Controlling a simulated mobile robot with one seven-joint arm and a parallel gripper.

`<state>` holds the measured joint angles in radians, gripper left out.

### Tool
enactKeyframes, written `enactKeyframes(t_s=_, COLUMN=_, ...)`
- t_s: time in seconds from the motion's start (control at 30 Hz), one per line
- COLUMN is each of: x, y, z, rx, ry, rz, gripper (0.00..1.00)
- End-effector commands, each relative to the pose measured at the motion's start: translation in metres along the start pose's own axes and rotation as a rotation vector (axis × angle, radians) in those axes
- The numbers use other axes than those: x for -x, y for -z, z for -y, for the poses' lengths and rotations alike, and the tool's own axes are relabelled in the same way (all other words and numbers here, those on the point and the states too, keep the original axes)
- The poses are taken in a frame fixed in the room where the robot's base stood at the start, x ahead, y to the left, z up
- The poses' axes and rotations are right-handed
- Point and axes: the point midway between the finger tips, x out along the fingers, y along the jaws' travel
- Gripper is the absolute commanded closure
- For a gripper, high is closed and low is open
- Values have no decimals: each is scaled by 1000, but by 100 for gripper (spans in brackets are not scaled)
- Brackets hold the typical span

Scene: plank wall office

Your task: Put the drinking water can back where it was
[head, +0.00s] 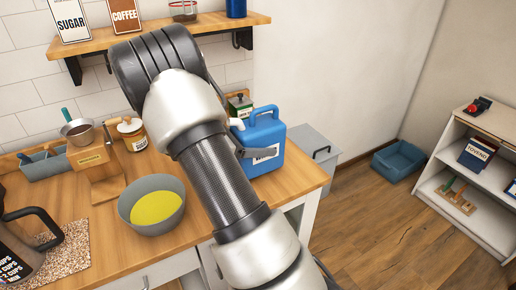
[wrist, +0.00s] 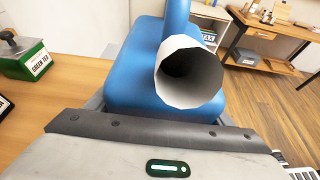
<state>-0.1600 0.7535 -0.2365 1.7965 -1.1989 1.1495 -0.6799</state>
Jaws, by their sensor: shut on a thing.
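The drinking water can is a blue jerrycan (head: 265,155) with a handle, a white spout and a partly hidden white label. In the head view it is upright at the right end of the wooden counter; I cannot tell whether its base touches the wood. In the wrist view the can (wrist: 130,85) fills the middle, its open white spout facing the camera. My gripper (wrist: 165,112) is shut on the can, with grey finger parts showing on both sides of it. The fingertips are hidden by the can, and my arm covers part of it in the head view.
A green tea tin (wrist: 28,58) stands left of the can. A grey bowl with yellow contents (head: 152,205) and a wooden dripper stand (head: 92,165) are on the counter (head: 112,240). A shelf (head: 160,36) hangs above. A grey bin (head: 312,150) stands beyond the counter's right end.

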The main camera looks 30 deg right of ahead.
Motion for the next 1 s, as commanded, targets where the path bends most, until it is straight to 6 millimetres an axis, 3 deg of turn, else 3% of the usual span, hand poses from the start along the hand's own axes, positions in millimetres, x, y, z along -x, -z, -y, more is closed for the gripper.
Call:
enactKeyframes(t_s=0.1, x=-6, y=13, z=0, rx=0, ry=1, rz=3, gripper=77)
enactKeyframes(t_s=0.5, x=-8, y=18, z=0, rx=-1, ry=0, rz=2, gripper=77)
enactKeyframes(t_s=0.53, x=-8, y=19, z=0, rx=0, ry=0, rz=0, gripper=21)
enactKeyframes(t_s=0.6, x=-8, y=18, z=0, rx=0, ry=0, rz=0, gripper=9)
enactKeyframes(t_s=1.0, x=-3, y=15, z=0, rx=0, ry=-2, rz=-1, gripper=7)
